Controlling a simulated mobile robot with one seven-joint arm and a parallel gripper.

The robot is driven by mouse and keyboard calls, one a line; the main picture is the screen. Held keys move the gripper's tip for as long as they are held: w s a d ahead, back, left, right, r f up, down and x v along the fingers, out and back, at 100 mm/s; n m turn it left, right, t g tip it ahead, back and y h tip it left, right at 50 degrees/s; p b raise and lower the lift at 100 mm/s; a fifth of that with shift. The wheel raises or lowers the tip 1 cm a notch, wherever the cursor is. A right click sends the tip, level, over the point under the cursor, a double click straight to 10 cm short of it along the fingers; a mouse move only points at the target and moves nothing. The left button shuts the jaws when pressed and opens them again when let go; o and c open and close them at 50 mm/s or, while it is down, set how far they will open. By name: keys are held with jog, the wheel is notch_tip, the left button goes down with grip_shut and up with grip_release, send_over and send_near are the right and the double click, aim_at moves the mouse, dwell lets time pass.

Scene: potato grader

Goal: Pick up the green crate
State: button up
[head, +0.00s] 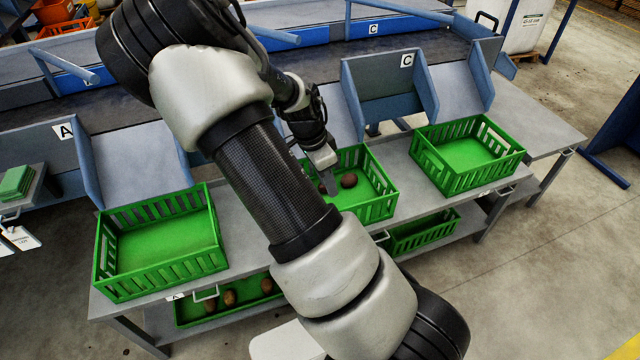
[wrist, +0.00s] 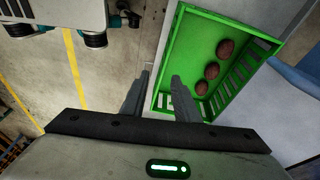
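Several slatted green crates are in view. The middle crate (head: 375,212) stands on the grey bench with dark potatoes (head: 348,180) in it. My gripper (head: 326,166) is at this crate's left part, and my arm hides some of it. In the wrist view a crate (wrist: 190,50) holds three potatoes (wrist: 212,70). My gripper's fingers (wrist: 162,85) are apart with nothing seen between them but floor and the crate's edge. The left finger appears outside the near wall and the right one overlaps the crate. I cannot tell whether they touch it.
Empty green crates stand at the left (head: 160,245) and right (head: 467,150) of the bench (head: 300,210). Crates with potatoes sit on the shelf below (head: 235,300). Blue chute sides (head: 385,85) rise behind the bench.

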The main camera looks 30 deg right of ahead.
jog(key=shift+m+h, duration=0.6)
jog(key=shift+h, duration=0.3)
jog(key=b+x, duration=0.1)
jog(key=x, duration=0.4)
jog(key=d+b+x, duration=0.1)
jog(key=b+x, duration=0.1)
jog(key=x, duration=0.4)
jog(key=w+b+x, duration=0.1)
jog(key=x, duration=0.4)
jog(key=shift+d, duration=0.3)
jog(key=b+x, duration=0.2)
jog(key=x, duration=0.3)
jog(key=shift+f, duration=0.4)
jog(key=shift+a+r, duration=0.1)
grip_shut()
jog(key=shift+w, duration=0.1)
